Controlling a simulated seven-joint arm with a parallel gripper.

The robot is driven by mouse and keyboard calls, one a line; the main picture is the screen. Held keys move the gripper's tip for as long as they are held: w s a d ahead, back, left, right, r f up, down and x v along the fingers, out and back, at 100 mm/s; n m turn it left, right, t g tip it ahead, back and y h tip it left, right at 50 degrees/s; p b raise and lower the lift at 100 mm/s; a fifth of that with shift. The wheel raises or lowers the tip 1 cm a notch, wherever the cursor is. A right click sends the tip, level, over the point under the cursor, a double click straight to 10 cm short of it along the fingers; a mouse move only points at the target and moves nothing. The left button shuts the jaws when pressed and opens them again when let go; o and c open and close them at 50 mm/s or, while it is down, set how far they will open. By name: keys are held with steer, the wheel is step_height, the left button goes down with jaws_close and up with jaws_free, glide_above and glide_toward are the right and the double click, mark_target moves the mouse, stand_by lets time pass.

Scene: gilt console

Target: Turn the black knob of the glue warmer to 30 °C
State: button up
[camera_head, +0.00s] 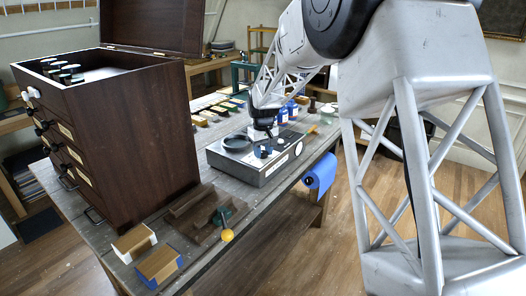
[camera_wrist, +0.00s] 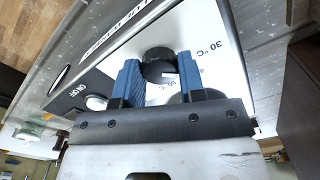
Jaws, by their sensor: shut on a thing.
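The glue warmer (camera_head: 250,172) is a grey metal box with a light panel, standing on the workbench. In the wrist view its panel (camera_wrist: 205,35) carries printed marks, including "30 °C" and one that seems to read 50 °C. The black knob (camera_wrist: 158,55) stands between the blue fingers of my gripper (camera_wrist: 159,66), which is shut on it. A pale mark shows low on the knob's right side; I cannot tell the exact setting. In the head view my gripper (camera_head: 263,138) is above the warmer's panel and the knob is hard to make out.
A dark wooden drawer cabinet (camera_head: 125,130) stands to the left. A blue roll (camera_head: 320,175) hangs at the bench edge.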

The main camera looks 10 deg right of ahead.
mark_target(263, 152)
steer(key=n, duration=0.3)
steer(key=shift+n, duration=0.3)
stand_by(0.4)
steer(key=o, duration=0.9)
steer(key=shift+o, duration=0.2)
steer(key=shift+r, duration=0.2)
steer(key=shift+r, duration=3.75)
